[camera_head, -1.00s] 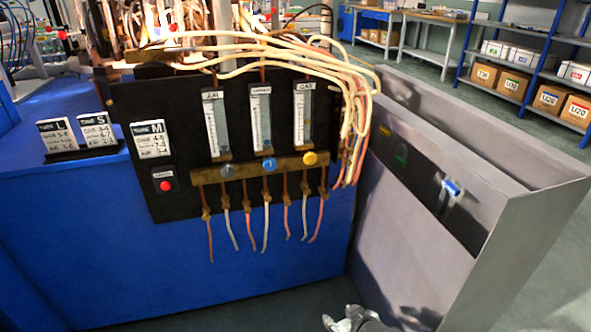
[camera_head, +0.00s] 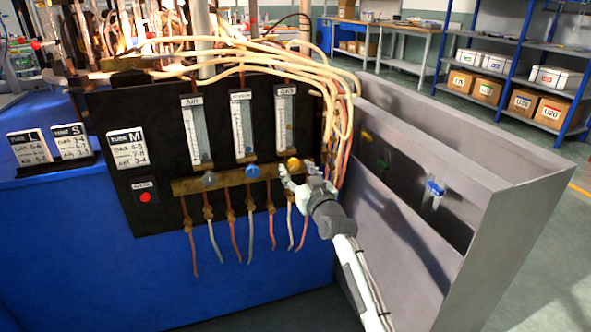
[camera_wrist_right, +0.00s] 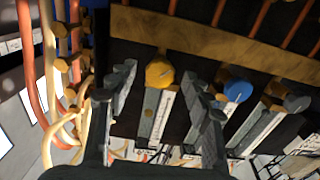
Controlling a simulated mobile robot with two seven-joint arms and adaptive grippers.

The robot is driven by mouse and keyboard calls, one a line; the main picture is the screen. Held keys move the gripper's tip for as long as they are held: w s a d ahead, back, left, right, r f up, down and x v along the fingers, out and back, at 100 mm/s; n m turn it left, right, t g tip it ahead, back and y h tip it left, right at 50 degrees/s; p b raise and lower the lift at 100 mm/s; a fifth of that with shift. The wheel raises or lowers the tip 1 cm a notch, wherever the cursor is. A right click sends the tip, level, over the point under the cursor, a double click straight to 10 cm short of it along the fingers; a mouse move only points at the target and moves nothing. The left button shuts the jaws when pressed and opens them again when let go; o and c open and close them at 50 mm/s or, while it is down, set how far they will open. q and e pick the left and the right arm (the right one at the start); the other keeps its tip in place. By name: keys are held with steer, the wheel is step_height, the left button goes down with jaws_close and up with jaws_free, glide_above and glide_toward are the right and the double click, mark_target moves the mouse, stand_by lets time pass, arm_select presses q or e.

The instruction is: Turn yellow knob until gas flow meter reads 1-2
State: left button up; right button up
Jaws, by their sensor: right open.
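The yellow knob (camera_head: 293,164) sits on the brass bar below the gas flow meter (camera_head: 285,122), at the right of the black panel. In the right wrist view the yellow knob (camera_wrist_right: 159,73) appears between my open fingers, beyond their tips. My right gripper (camera_head: 291,180) is open just in front of and below the knob; it also shows in the right wrist view (camera_wrist_right: 158,85). I cannot tell whether a finger touches the knob. The meter's reading is too small to tell. My left gripper is not in view.
A blue knob (camera_head: 252,172) and a grey knob (camera_head: 209,180) share the brass bar (camera_head: 228,181). Pale hoses (camera_head: 335,110) hang close beside the gripper on the right. A grey metal bin (camera_head: 430,260) stands right of the arm. A red button (camera_head: 145,197) is at lower left.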

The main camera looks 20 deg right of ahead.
steer(key=shift+w, duration=0.6)
steer(key=c, duration=1.1)
